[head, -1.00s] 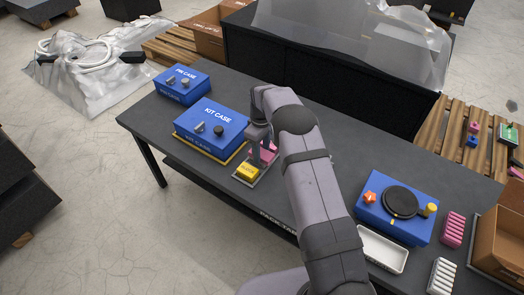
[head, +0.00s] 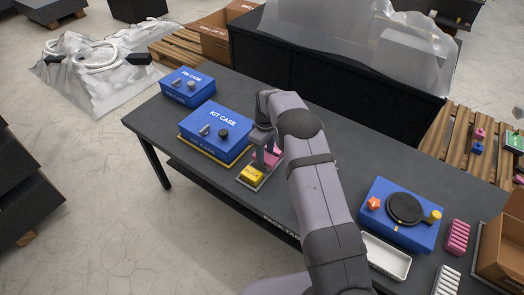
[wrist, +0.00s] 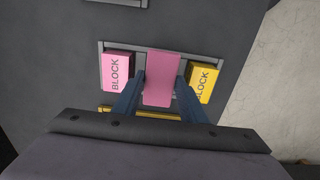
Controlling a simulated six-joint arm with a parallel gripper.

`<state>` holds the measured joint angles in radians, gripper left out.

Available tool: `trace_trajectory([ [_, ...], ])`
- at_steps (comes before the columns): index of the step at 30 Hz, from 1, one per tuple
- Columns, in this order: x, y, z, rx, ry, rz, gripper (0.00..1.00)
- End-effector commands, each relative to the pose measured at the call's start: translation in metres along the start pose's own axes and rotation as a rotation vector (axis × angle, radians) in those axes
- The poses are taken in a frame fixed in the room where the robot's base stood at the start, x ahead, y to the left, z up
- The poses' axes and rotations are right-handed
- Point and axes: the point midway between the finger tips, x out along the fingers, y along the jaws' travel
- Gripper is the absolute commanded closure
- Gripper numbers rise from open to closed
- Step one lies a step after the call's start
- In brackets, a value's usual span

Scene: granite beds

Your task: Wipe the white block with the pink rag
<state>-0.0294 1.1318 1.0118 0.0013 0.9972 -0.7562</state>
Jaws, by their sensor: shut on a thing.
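My gripper (wrist: 160,82) is shut on the pink rag (wrist: 162,63), which hangs between the fingers over the middle of a shallow grey tray (wrist: 200,48). A pink block (wrist: 116,72) marked BLOCK lies in the tray to the left of the rag. A yellow block (wrist: 204,82) with similar lettering lies to its right. No white block can be made out in the tray; the rag and fingers cover its middle. In the head view my gripper (head: 266,157) is low over the tray, behind the yellow block (head: 254,174).
A blue kit case (head: 217,133) stands left of the tray, with a smaller blue case (head: 188,87) beyond. At right are a blue box (head: 400,215) with a black disc, a white dish (head: 385,258) and pink and white ribbed pieces. The dark tabletop (head: 215,192) ends close to the tray.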

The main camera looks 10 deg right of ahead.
Motion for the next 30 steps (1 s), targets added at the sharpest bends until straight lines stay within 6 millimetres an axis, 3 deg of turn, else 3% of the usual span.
trace_trajectory([
  [14, 0.001, 0.000, 0.006, -0.001, -0.004, -0.001, 0.80],
  [30, 0.000, 0.000, -0.019, -0.001, -0.002, 0.000, 0.80],
])
